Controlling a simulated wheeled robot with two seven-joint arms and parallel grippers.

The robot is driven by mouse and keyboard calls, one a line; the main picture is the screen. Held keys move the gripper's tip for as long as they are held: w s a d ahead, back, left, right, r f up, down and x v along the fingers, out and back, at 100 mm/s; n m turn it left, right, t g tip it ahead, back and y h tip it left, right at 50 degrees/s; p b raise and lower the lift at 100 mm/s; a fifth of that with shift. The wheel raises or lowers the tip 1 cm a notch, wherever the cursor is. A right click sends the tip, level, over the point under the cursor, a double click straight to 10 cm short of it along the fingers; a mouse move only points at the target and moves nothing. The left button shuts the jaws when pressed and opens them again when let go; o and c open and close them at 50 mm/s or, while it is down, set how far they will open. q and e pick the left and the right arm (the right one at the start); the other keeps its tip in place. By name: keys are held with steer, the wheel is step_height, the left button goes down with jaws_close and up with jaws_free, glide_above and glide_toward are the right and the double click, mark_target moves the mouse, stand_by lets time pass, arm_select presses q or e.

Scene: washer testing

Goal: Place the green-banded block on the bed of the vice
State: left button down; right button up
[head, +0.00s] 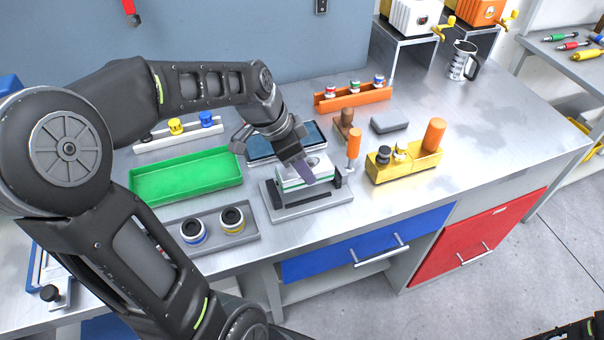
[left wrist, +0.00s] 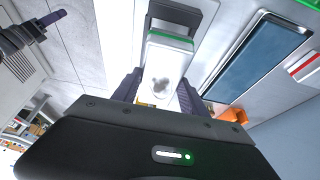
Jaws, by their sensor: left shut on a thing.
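The white block with a green band (head: 290,180) is at the vice (head: 312,208), between its jaws as seen in the head view. My left gripper (head: 304,168) is shut on it from above. In the left wrist view the block (left wrist: 163,72) sits between the two fingers, its green band at the far end. The fingers hide part of the block, and I cannot tell whether its underside touches the bed. The vice has a grey base and an orange-handled lever (head: 354,146) on its right. My right gripper (left wrist: 40,26) shows at the upper left of the left wrist view; its opening is unclear.
A green tray (head: 187,190) and a grey tray with two round pieces (head: 248,237) lie left of the vice. A blue-topped panel (head: 262,147) lies behind it. A yellow holder (head: 388,172) stands right. The bench's right side (head: 480,135) is clear.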

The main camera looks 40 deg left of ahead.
arm_select(q)
steer(key=shift+f, duration=1.85)
steer(key=shift+f, duration=0.2)
steer(key=c, duration=0.6)
jaws_free()
steer(key=shift+r, duration=0.15)
steer(key=shift+r, duration=0.15)
steer(key=v, duration=1.2)
steer(key=shift+s, duration=0.1)
